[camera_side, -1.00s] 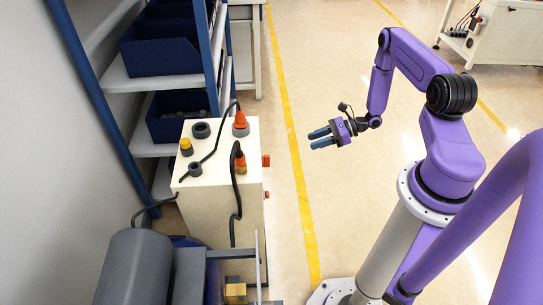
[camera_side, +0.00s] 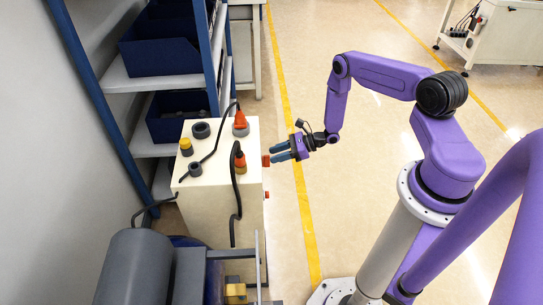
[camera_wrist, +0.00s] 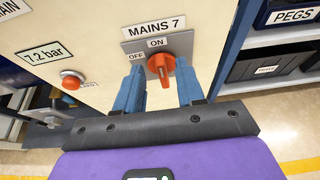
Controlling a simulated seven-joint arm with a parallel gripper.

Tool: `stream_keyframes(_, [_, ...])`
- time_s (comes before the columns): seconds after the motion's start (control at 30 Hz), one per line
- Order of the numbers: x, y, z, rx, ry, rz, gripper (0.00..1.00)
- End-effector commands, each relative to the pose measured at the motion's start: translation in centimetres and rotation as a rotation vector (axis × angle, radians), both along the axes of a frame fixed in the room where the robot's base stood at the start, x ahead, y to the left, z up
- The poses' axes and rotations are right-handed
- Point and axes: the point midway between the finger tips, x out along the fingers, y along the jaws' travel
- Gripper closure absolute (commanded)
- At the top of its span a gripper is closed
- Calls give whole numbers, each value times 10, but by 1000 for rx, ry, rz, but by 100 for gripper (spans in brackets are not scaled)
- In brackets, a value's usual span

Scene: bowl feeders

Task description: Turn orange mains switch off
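The orange mains switch (camera_wrist: 160,66) is on a grey plate on the cream cabinet, below a "MAINS 7" label. Its handle is roughly upright, in line with the "ON" mark; "OFF" is to the upper left. My gripper (camera_wrist: 161,82) is open, with one blue finger on each side of the handle. I cannot tell whether either finger touches it. In the side view, the switch (camera_side: 266,160) sticks out from the cabinet's right face, and my gripper (camera_side: 278,154) points at it from the right.
The cream cabinet (camera_side: 222,213) carries cables and plugs on top. An orange-red button (camera_wrist: 72,79) sits left of the switch, below a "7.2 bar" label. Shelves with dark bins (camera_wrist: 285,62) stand at the right in the wrist view. The floor (camera_side: 350,200) beside the cabinet is clear.

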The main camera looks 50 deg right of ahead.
Motion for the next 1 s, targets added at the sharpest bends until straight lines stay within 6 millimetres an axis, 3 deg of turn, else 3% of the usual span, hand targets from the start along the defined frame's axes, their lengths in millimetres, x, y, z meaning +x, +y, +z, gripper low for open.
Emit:
stream_keyframes(0.2, [13, 13, -8, -1, 1, 0, 62])
stream_keyframes(0.57, [16, 16, -10, 0, 1, -1, 62])
stream_keyframes(0.67, [16, 16, -10, 0, 1, -1, 94])
stream_keyframes(0.7, [16, 16, -10, -1, 0, -1, 100])
stream_keyframes(1.0, [16, 17, -10, -8, -6, 0, 100])
